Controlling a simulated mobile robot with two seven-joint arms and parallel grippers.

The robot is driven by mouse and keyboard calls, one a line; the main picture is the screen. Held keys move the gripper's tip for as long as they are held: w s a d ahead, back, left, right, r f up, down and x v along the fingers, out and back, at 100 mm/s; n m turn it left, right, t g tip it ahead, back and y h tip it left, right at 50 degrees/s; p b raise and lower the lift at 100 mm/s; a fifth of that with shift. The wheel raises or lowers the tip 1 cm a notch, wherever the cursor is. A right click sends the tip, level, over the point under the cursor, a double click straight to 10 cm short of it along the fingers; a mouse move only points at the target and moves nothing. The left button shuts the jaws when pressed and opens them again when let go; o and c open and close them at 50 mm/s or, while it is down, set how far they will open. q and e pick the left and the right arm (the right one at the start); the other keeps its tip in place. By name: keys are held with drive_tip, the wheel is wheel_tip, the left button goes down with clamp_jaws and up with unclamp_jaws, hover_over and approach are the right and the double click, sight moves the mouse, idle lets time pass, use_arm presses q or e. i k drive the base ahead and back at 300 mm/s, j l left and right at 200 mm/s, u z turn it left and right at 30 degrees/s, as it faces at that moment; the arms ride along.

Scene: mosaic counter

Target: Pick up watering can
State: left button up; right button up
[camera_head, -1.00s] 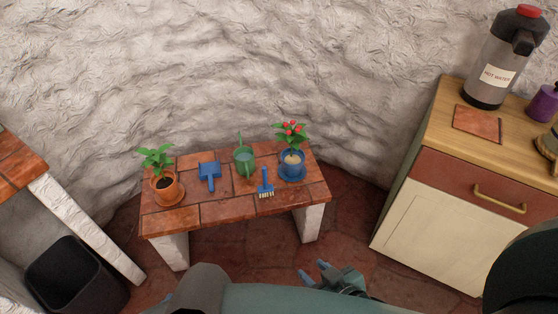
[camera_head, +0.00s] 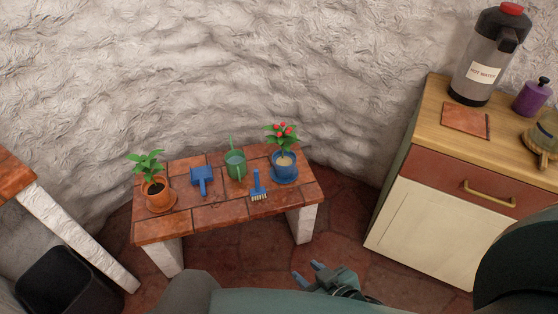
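My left gripper is not in view.
A cabinet (camera_head: 442,225) with a hot water dispenser (camera_head: 483,62) stands right. A dark bin (camera_head: 62,284) is lower left.

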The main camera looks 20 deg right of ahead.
sight(235, 159)
drive_tip(key=i+j, duration=0.1)
drive_tip(key=j, duration=0.2)
drive_tip(key=j+u, duration=0.1)
drive_tip(key=j, duration=0.2)
drive_tip(key=i+j, duration=0.15)
drive_tip(key=i, duration=0.4)
drive_tip(key=i+j, duration=0.1)
drive_tip(key=i, duration=0.45)
drive_tip(key=j+u, duration=0.05)
